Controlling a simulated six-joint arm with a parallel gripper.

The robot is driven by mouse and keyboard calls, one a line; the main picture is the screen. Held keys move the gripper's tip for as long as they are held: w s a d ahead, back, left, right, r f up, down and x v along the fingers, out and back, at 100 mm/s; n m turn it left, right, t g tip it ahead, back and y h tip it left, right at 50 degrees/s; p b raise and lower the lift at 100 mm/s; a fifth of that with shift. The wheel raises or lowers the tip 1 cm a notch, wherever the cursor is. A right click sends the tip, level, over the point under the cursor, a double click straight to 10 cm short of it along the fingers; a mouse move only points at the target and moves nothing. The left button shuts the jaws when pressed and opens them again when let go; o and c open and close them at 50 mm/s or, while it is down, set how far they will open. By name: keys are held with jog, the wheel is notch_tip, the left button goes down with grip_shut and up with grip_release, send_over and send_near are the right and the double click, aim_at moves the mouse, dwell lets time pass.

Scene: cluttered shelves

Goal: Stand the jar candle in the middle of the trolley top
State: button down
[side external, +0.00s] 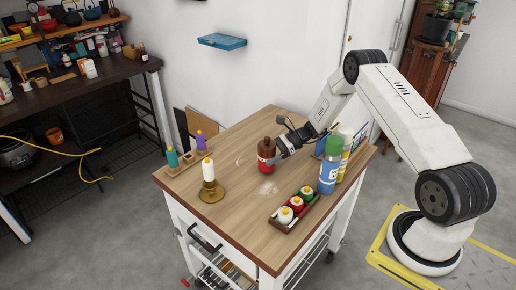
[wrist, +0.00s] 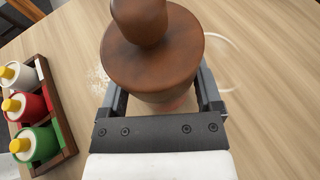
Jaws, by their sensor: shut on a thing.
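The jar candle (side external: 266,154) has a broad brown lid with a round knob and a red band lower down. It is upright near the middle of the wooden trolley top (side external: 232,225). My gripper (side external: 276,152) reaches it from the right and is shut on it. In the wrist view the jar candle's lid (wrist: 155,55) fills the upper middle, with a finger of my gripper (wrist: 162,98) on either side. The lid hides most of the body and its base. I cannot tell whether the base touches the wood.
A crate of sauce bottles (side external: 277,223) is front right, beside a blue spray can (side external: 327,177). A pale ring and a white smudge mark the wood.

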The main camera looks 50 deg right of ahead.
jog(key=shift+f, duration=0.55)
dwell(0.4)
grip_release()
jog(key=shift+f, duration=0.1)
jog(key=shift+v, duration=3.95)
